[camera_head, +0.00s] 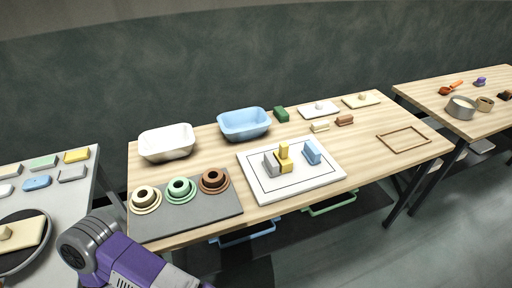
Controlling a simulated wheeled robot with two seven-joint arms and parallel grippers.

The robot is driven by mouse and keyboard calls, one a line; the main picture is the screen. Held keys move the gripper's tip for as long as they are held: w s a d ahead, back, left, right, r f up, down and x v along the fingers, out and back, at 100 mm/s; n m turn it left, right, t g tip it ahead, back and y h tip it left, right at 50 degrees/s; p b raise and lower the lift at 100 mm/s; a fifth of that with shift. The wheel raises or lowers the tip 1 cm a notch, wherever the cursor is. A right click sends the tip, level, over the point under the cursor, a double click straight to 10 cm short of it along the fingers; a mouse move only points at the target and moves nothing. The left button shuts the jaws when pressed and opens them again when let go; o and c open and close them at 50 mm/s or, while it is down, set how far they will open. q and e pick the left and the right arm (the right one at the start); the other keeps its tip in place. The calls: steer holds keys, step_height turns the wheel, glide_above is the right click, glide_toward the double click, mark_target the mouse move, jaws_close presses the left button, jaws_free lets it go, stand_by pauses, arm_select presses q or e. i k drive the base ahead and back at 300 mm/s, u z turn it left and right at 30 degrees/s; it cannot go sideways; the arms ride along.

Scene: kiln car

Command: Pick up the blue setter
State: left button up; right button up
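Two small blue pieces could be the blue setter. One is a light blue block (312,152) with a raised part, standing on the white board (327,178) on the middle table, to the right of a yellow block (284,158) and a grey block (271,164). The other is a flat blue piece (37,182) on the grey table at the left, among similar coloured pieces. Neither is held in this view. A purple and grey arm of mine shows at the bottom left, but no fingertips of either gripper are in view.
A white basin (166,142) and a blue basin (243,124) stand at the back. Ringed pieces stand on a dark mat (190,224). A thin wooden frame (403,139) lies at the right. A gap separates the grey table (88,214) from the wooden table (370,165).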

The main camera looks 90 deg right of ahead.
mark_target(311, 153)
steer(key=u, duration=0.15)
steer(key=k, duration=1.3)
steer(key=z, duration=1.05)
